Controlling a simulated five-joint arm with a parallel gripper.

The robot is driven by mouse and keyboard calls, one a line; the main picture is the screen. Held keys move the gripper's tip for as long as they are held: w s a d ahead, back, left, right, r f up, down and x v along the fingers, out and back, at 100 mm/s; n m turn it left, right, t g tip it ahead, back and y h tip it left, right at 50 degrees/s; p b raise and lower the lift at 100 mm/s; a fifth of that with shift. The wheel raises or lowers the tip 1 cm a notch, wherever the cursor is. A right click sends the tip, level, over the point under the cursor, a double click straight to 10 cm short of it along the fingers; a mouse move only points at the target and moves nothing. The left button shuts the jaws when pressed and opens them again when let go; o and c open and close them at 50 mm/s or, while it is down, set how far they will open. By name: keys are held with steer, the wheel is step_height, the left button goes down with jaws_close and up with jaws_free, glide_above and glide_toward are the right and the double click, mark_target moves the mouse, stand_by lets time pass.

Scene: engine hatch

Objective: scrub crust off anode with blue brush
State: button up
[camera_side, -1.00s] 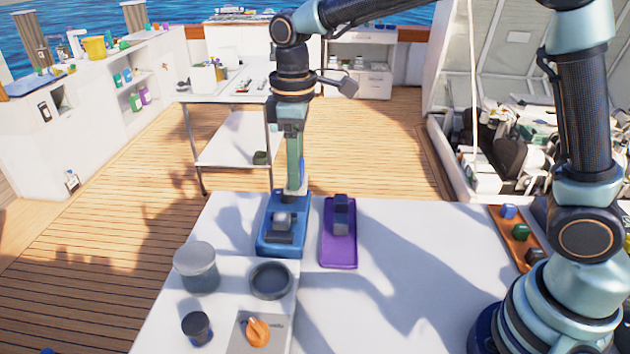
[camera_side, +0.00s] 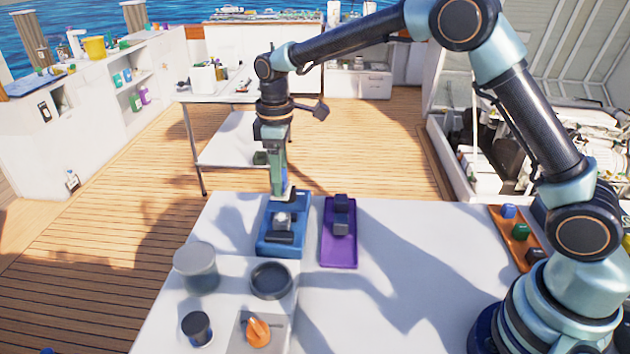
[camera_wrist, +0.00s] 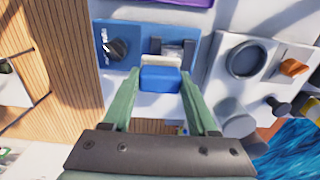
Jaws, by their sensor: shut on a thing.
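My gripper (camera_side: 279,190) points down over the back of a blue fixture (camera_side: 262,244). In the wrist view my gripper (camera_wrist: 160,90) is shut on the blue brush (camera_wrist: 160,79), held between its two green fingers. A pale strip shows along the brush's far edge. In the side view the brush is mostly hidden by the fingers. The anode (camera_side: 283,219) is a small light-grey piece among dark holding blocks on the fixture. The brush is close to it; I cannot tell if they touch. How much crust it bears is too small to tell.
A purple tray (camera_side: 338,256) with dark blocks lies right of the fixture. A grey lidded pot (camera_side: 196,268), a round dark dish (camera_side: 270,281), a dark cup (camera_side: 197,328) and an orange knob (camera_side: 257,332) stand in front. An orange rack (camera_side: 503,224) holds coloured pieces at right. The white table's middle is clear.

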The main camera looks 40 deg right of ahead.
steer(key=shift+f, duration=1.6)
steer(key=shift+s+a+f, duration=0.15)
steer(key=shift+a+f, duration=0.05)
steer(key=shift+f, duration=0.6)
steer(key=shift+s+a, duration=1.3)
steer(key=shift+s, duration=0.1)
steer(key=w+d, duration=0.3)
steer(key=shift+r, duration=4.05)
steer(key=shift+f, duration=0.1)
steer(key=shift+f, duration=3)
steer(key=shift+f, duration=1)
